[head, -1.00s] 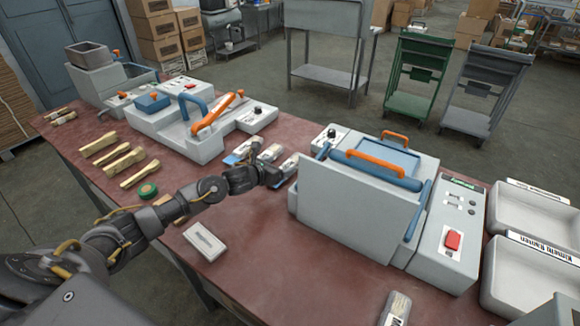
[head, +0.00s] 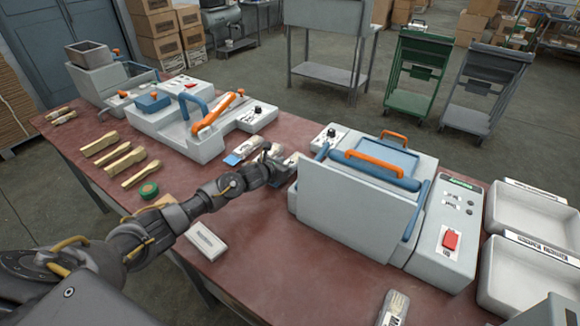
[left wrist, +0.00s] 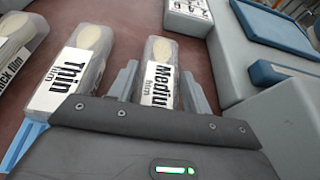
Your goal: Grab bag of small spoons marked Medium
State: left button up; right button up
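In the left wrist view, the bag marked "Medium film" (left wrist: 159,72) lies on the table, a clear bag with a pale wooden spoon showing at its far end. My left gripper (left wrist: 160,85) is open, with one finger on each side of this bag. A gap shows beside the left finger; I cannot tell whether the right finger touches. A bag marked "Thin film" (left wrist: 72,68) lies just left of the gripper. In the head view my left gripper (head: 278,157) is among the bags and hides part of them. My right gripper is not seen.
A bag marked "ick film" (left wrist: 16,48) lies further left. The grey press with orange handle (head: 365,205) stands close to the right of the gripper. A white block (head: 205,239) and a green roll (head: 148,190) lie near my left arm.

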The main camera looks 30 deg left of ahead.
pick_arm(q)
jog(key=c, duration=0.3)
jog(key=shift+r, duration=0.1)
